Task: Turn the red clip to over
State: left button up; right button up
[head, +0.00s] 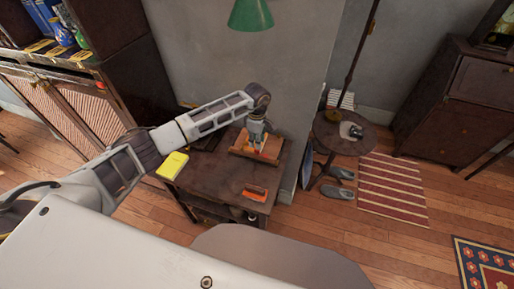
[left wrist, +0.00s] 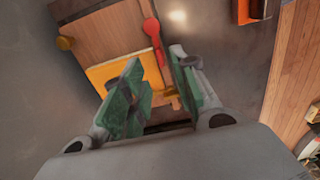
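The red clip (left wrist: 152,27) shows in the left wrist view as a round red head with a narrow red stem, on a wooden board (left wrist: 105,35) beside a yellow-orange panel (left wrist: 118,70). My left gripper (left wrist: 159,60) has its two green-padded fingers apart, with the lower end of the red stem appearing in the gap between them. I cannot tell whether either finger touches it. In the head view my left gripper (head: 257,132) points down over the wooden board (head: 242,151) on the dark table and hides part of it. My right gripper is not in view.
The dark table (head: 215,180) also bears a yellow book (head: 172,165) at the left and an orange object (head: 255,193) near the front. A green lampshade (head: 250,14) hangs above. A round side table (head: 335,140) stands to the right. The table's middle is mostly clear.

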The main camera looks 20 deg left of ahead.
pick_arm(q)
jog(key=shift+f+p, duration=0.3)
jog(key=shift+f, duration=2.55)
jog(key=shift+c, duration=0.3)
grip_shut()
